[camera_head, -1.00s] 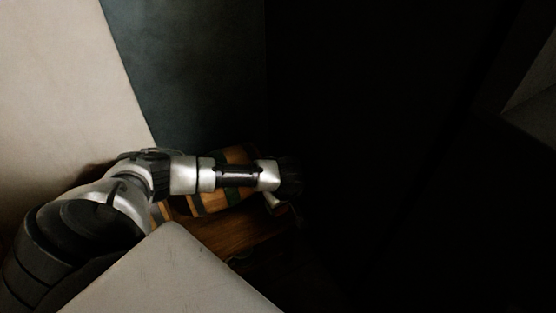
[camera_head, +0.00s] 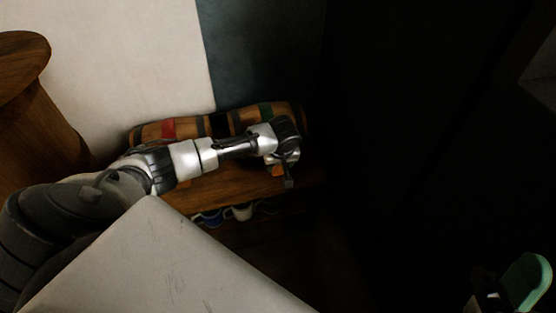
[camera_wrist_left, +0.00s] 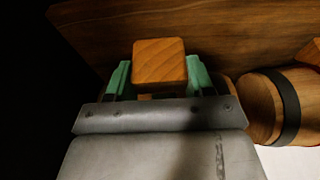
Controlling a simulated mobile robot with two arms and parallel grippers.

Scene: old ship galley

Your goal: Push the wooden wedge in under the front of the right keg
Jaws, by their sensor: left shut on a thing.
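The right keg (camera_head: 238,122), with a green band, lies on its side on a wooden shelf (camera_head: 230,190). The left keg (camera_head: 150,131), with a red band, lies beside it. My left gripper (camera_head: 284,172) is in front of the right keg's right part. It is shut on the wooden wedge (camera_wrist_left: 160,65), which sits between the green fingers in the left wrist view. A banded keg (camera_wrist_left: 268,105) shows right of the wedge there, apart from it. My arm hides part of the kegs' fronts. My right gripper (camera_head: 522,284) shows only partly at the lower right.
Mugs, one blue (camera_head: 211,217) and one white (camera_head: 240,212), are under the shelf's front edge. A pale grey surface (camera_head: 165,260) fills the near foreground. A wooden barrel-like thing (camera_head: 35,110) stands at the left. The right side is very dark.

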